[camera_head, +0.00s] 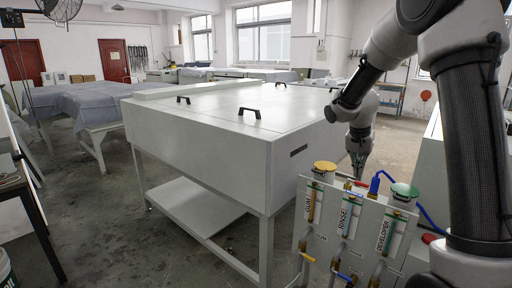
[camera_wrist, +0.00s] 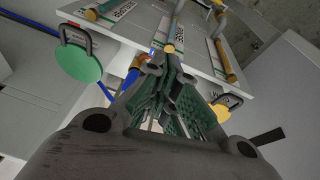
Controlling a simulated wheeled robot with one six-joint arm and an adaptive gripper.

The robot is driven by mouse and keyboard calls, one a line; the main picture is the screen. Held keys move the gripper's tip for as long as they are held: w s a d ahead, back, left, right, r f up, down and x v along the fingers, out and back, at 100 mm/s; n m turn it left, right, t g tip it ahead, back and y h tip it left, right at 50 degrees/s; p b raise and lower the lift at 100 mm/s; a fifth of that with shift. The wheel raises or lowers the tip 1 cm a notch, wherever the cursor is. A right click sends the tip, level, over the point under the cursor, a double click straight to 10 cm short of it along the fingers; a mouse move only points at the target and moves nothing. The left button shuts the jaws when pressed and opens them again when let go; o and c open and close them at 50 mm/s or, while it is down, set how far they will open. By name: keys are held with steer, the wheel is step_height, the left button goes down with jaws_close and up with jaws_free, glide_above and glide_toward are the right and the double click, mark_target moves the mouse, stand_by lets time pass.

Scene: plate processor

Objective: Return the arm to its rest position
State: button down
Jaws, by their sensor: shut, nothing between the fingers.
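My arm (camera_head: 470,130) rises at the right of the head view and bends over to the left. My gripper (camera_head: 357,165) hangs from it, pointing down behind the top edge of the labelled panel (camera_head: 318,245). In the wrist view the dark fingers with green pads (camera_wrist: 165,65) come together at their tips, with nothing held. The panel lies beyond the fingertips there. I cannot tell how close they are to it.
The panel carries gum, rinse and developer tubes, a yellow disc (camera_head: 325,167), a green disc (camera_head: 404,189) and blue hoses. A large white cabinet (camera_head: 205,135) with black handles stands left of my gripper. Cloth-covered tables (camera_head: 85,100) stand farther left. Floor lies open between them.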

steer(key=s+a+r+n+y, duration=0.1)
steer(key=s+r, duration=0.3)
steer(key=s, duration=0.7)
steer(key=s+a+r+n+t, duration=0.1)
steer(key=s+r+n, duration=0.3)
steer(key=s, duration=0.7)
steer(key=s+a+r+n+t+y, duration=0.1)
steer(key=s+r, duration=0.3)
steer(key=s, duration=0.7)
steer(key=shift+a+n+y, duration=0.3)
steer(key=shift+a+n, duration=0.05)
steer(key=shift+n, duration=0.45)
steer(key=c, duration=2.2)
jaws_free()
